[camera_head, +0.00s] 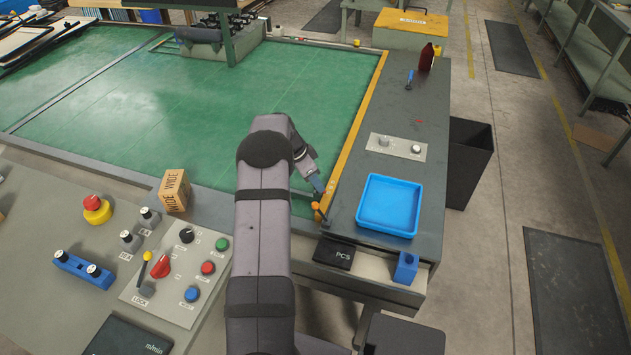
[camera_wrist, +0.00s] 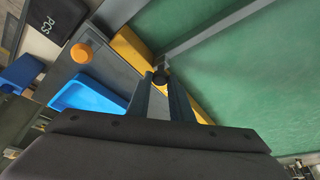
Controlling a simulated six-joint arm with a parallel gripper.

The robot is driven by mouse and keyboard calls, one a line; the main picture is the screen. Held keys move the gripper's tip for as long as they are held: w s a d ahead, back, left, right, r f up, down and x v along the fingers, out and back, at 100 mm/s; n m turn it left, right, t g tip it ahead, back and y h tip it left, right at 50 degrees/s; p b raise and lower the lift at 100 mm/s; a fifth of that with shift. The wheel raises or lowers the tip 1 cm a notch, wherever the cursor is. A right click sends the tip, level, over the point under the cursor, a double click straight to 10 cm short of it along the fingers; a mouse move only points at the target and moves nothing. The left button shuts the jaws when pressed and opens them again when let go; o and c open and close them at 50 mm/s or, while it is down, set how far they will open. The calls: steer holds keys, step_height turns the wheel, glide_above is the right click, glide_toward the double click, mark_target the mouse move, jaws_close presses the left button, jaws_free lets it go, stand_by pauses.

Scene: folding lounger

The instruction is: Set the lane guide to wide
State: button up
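The yellow guide rail (camera_head: 361,120) runs along the right edge of the green belt, and its near end also shows in the wrist view (camera_wrist: 131,45). A small dark round knob (camera_wrist: 161,77) shows at the fingertips and about fills the gap. I cannot tell whether the fingers touch it. An orange knob (camera_head: 316,206) sits just beside, apart from the fingers in the wrist view (camera_wrist: 82,54).
A blue tray (camera_head: 390,205) stands right of the rail, with a PCS display (camera_head: 334,253) in front. A block marked WIDE (camera_head: 174,191) stands by the control panel (camera_head: 178,268) at left. A brown bottle (camera_head: 426,57) is farther back. The green belt (camera_head: 190,105) is largely clear.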

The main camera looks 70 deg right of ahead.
jaws_close()
steer(key=d+b, duration=0.2)
steer(key=d, duration=0.3)
steer(key=shift+d+r+b, duration=0.1)
steer(key=shift+d+b, duration=0.05)
steer(key=shift+b, duration=0.15)
steer(key=shift+r, duration=0.1)
steer(key=o, duration=0.8)
jaws_free()
steer(key=shift+d, duration=0.15)
